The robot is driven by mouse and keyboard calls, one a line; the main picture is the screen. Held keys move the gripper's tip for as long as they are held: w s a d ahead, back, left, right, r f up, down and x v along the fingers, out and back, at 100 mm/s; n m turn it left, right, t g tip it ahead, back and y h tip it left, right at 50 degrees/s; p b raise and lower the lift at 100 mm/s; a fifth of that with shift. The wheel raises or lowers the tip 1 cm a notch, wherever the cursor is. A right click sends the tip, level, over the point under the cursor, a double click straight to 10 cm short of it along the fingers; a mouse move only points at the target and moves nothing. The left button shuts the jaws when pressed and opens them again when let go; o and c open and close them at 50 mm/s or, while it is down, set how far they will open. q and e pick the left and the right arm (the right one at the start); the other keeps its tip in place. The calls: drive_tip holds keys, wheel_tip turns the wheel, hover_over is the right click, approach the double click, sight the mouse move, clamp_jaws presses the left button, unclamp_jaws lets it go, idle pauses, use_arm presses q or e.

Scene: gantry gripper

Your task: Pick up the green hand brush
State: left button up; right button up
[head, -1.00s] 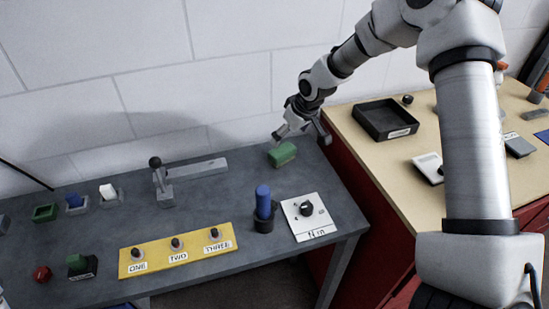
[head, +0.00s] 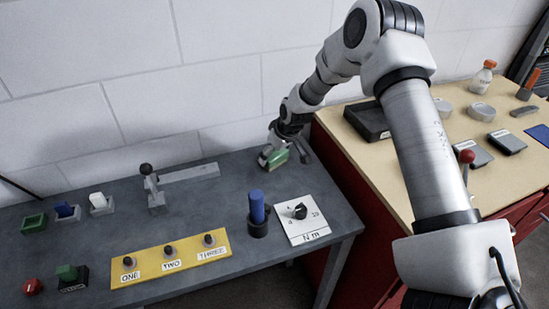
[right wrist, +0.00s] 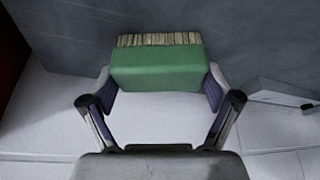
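The green hand brush (head: 277,159) lies at the back right of the grey bench. In the right wrist view the brush (right wrist: 158,68) shows a green block with a row of tan bristles along its far edge. My right gripper (head: 285,158) is down at the brush, with one finger on each side of it. In the right wrist view the open fingers (right wrist: 160,80) flank the ends of the block; whether they touch it I cannot tell. My left gripper is not in view.
A grey lever fixture (head: 190,173) stands left of the brush. A blue-handled cylinder in a holder (head: 257,212) and a white dial plate (head: 305,228) are nearer the front. A wooden-topped red cabinet (head: 375,165) adjoins on the right, with a black tray (head: 366,121) on it.

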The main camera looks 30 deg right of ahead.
drive_tip(key=shift+c, duration=0.6)
drive_tip(key=shift+w+r, duration=0.1)
drive_tip(key=shift+r, duration=0.05)
wheel_tip(320, 180, up, 10)
drive_tip(key=shift+f+b, duration=0.15)
drive_tip(key=shift+b, duration=0.55)
drive_tip(key=shift+o, duration=1.4)
